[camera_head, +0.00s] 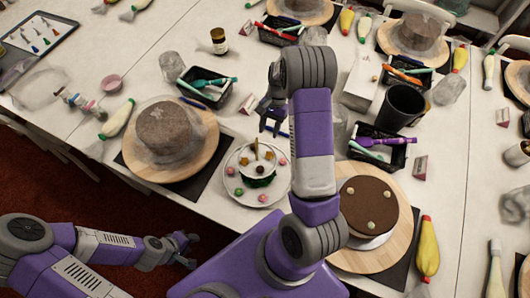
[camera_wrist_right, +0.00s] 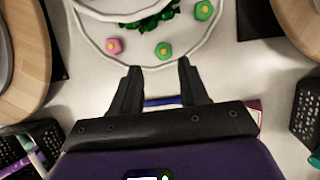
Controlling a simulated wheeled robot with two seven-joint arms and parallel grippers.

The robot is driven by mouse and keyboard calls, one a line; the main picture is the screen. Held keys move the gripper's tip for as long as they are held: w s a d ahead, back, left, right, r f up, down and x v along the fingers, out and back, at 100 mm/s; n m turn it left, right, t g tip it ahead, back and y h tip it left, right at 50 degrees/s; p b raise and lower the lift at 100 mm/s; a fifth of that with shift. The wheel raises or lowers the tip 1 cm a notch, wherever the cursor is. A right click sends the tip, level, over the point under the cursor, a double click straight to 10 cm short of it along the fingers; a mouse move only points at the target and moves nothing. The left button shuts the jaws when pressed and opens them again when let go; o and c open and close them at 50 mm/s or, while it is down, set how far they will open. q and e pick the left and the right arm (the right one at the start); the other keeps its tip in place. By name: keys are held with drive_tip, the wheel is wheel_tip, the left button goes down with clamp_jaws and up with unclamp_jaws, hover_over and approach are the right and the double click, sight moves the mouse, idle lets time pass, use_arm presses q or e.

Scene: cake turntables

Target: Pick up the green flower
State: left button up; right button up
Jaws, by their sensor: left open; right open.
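A round white plate (camera_head: 264,186) carries several small flowers in the head view. A green flower (camera_head: 239,192) sits at its lower left, beside a pink flower (camera_head: 263,198). In the right wrist view, a green flower (camera_wrist_right: 163,50) lies on the plate rim ahead of my fingers, another green flower (camera_wrist_right: 203,10) is farther up, and a pink flower (camera_wrist_right: 115,46) is at left. My right gripper (camera_wrist_right: 156,85) is open and empty, just beyond the plate; it also shows in the head view (camera_head: 272,118). My left gripper (camera_head: 187,247) is open and empty, low at the left, off the table's front edge.
Cakes stand on wooden turntables left (camera_head: 205,160) and right (camera_head: 400,238) of the plate. Black pen boxes (camera_head: 215,97) and a dark cup (camera_head: 399,107) stand behind. A blue pen (camera_wrist_right: 165,101) lies below my right gripper.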

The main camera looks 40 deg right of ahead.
drive_tip(key=x, duration=0.2)
drive_tip(key=b+x, duration=0.1)
drive_tip(key=x, duration=0.5)
drive_tip(key=shift+w+d+f, duration=0.1)
drive_tip(key=shift+w+f, duration=0.15)
drive_tip(key=shift+w, duration=0.05)
drive_tip(key=c, duration=0.8)
